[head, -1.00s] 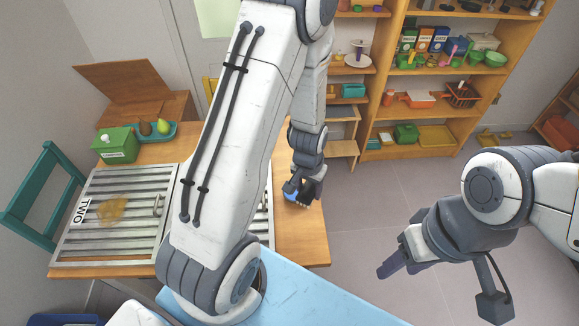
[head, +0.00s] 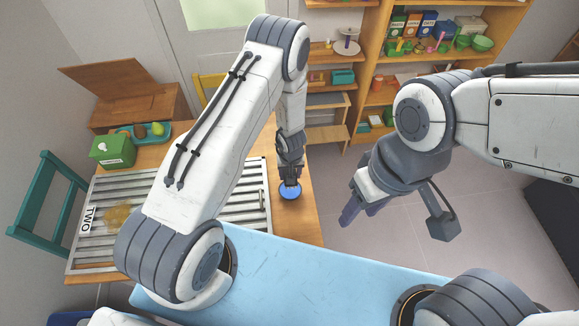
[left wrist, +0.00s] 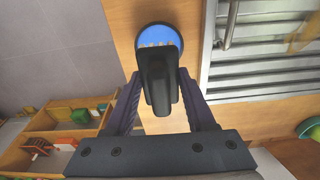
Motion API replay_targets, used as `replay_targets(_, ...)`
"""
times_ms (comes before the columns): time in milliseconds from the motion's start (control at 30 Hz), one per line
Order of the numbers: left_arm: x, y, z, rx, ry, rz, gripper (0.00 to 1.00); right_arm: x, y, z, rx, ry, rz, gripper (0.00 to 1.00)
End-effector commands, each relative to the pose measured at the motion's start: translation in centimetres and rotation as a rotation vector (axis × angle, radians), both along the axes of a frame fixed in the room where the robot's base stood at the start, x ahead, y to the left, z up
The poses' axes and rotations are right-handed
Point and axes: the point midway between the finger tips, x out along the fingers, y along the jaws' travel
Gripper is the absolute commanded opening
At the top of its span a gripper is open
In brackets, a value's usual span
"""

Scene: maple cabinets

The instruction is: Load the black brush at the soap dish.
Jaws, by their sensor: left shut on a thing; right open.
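My left gripper (head: 290,180) is shut on the black brush (left wrist: 157,75), whose dark handle runs between the fingers in the left wrist view. Tan bristles at its head lie over a round blue soap dish (left wrist: 160,35). The dish (head: 291,192) sits on the right part of the wooden table in the head view, directly under my left gripper. I cannot tell whether the bristles touch the dish. My right gripper (head: 358,205) is open and empty, out over the floor to the right of the table.
A slatted metal panel (head: 248,207) labelled TWO, with a brown stain (head: 118,216), lies left of the dish. A green box (head: 112,150) and teal tray (head: 160,137) with fruit stand behind it. A teal chair (head: 45,205) is at left. Shelves (head: 372,75) stand at the back.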

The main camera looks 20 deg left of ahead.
Motion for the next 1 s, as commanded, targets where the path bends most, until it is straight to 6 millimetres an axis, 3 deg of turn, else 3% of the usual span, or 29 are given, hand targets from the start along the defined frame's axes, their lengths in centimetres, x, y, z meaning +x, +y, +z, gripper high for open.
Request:
replay_targets(167, 0.0, -0.1, -0.9, 0.004, 0.003, 0.025, 0.11, 0.0, 0.0, 0.2, -0.001, 0.001, 0.0, 0.5)
replay_targets(733, 0.0, 0.1, -5.8, 0.003, 0.001, 0.03, 0.11, 0.0, 0.0, -5.4, -0.001, 0.002, -0.009, 0.5)
replay_targets(1000, 0.0, 0.1, -6.6, 0.003, 0.001, 0.029, 0.11, 0.0, 0.0, -6.4, -0.001, 0.002, -0.011, 0.5)
